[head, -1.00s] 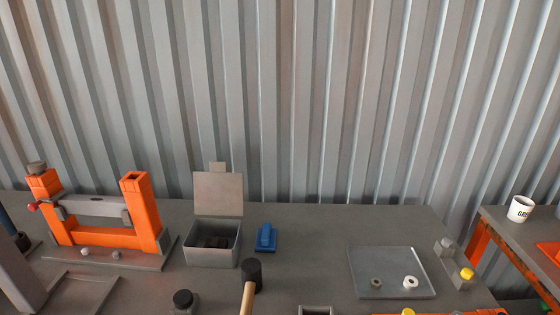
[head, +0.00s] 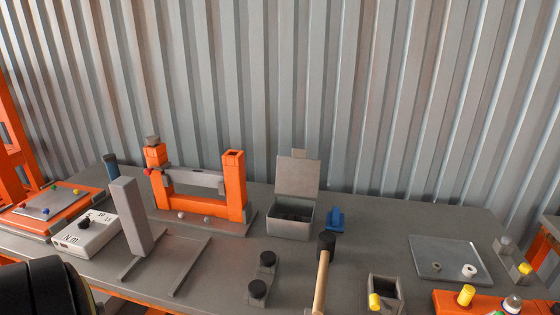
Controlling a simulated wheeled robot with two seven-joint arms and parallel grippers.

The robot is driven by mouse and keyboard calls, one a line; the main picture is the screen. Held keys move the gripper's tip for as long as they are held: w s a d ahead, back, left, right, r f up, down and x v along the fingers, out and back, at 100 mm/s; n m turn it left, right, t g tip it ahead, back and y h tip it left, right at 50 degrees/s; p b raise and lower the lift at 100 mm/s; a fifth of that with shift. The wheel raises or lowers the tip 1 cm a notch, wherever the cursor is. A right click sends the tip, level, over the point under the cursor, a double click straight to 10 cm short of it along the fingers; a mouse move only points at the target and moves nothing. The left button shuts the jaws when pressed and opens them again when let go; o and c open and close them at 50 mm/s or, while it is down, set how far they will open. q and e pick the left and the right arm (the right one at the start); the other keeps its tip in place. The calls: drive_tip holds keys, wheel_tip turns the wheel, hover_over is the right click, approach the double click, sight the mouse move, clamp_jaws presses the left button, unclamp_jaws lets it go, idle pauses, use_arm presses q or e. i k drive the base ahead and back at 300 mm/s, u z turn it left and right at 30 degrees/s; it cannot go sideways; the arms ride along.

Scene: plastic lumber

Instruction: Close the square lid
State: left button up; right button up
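A grey square box (head: 290,222) stands on the grey workbench, right of the orange frame. Its square lid (head: 298,176) is hinged at the back and stands open, nearly upright, with a small tab on its top edge. Dark contents show inside the box, but I cannot tell what they are. Neither of my grippers is in view. A dark rounded shape fills the lower left corner, and no gripper fingers show there.
An orange frame (head: 205,207) stands left of the box. A blue piece (head: 336,219) lies close to its right. A mallet (head: 323,270) stands in front. A grey upright post (head: 131,217) and white device (head: 86,235) are left. A clear plate (head: 445,258) lies right.

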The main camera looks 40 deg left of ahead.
sight(296, 175)
drive_tip(key=k, duration=0.35)
drive_tip(key=u, duration=0.9)
